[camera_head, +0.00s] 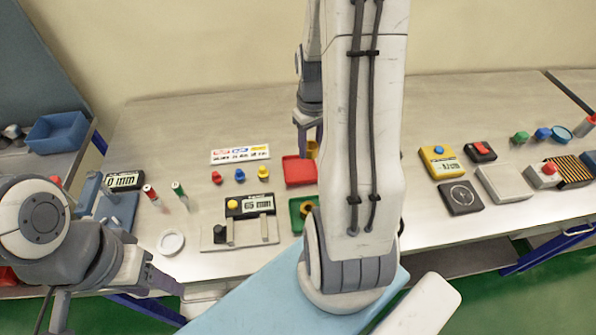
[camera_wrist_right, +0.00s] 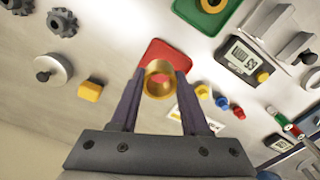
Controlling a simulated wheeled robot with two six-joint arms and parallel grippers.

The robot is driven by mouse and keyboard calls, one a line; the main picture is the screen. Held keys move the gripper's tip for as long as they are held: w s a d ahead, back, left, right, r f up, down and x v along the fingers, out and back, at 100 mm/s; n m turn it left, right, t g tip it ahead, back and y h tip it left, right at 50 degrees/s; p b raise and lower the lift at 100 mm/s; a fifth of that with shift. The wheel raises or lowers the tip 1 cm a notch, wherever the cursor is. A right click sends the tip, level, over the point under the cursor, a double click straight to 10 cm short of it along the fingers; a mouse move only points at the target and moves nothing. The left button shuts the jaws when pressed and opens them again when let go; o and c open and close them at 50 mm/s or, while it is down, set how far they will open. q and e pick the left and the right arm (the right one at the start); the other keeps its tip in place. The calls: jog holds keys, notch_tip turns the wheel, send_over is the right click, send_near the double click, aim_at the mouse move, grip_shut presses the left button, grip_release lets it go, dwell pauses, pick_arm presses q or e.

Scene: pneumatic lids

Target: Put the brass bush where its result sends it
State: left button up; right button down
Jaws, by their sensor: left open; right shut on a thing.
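My right gripper (camera_head: 308,143) is shut on the brass bush (camera_head: 312,149) at the back edge of the red tray (camera_head: 300,172) in the head view. In the right wrist view the bush (camera_wrist_right: 158,80) sits between the fingertips, its bore facing the camera, with the red tray (camera_wrist_right: 160,53) behind it. I cannot tell its height above the tray. A green tray (camera_head: 296,222) lies in front, with a dark-centred yellow ring in it, partly hidden by my arm. A gauge (camera_head: 250,205) reads about 65 mm. My left gripper (camera_head: 172,285) is open and empty at the table's front left.
A label card (camera_head: 240,154) stands behind red, blue and yellow pegs (camera_head: 239,175). A second display (camera_head: 124,180) reads 0 mm. A yellow meter (camera_head: 440,162) and grey box (camera_head: 502,184) stand right. My right arm blocks the middle.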

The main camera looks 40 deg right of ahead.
jog(key=s+d+r, duration=0.2)
jog(key=s+d, duration=0.2)
jog(key=s, duration=0.3)
jog(key=p, duration=0.3)
send_over(300, 170)
jog(key=shift+m, duration=0.3)
notch_tip(300, 170, down, 7)
jog(key=shift+a+f, duration=0.1)
jog(key=shift+f, duration=0.1)
notch_tip(300, 170, down, 3)
jog(key=shift+f, duration=0.5)
jog(key=shift+f, duration=0.1)
jog(key=shift+c, duration=1.9)
grip_release()
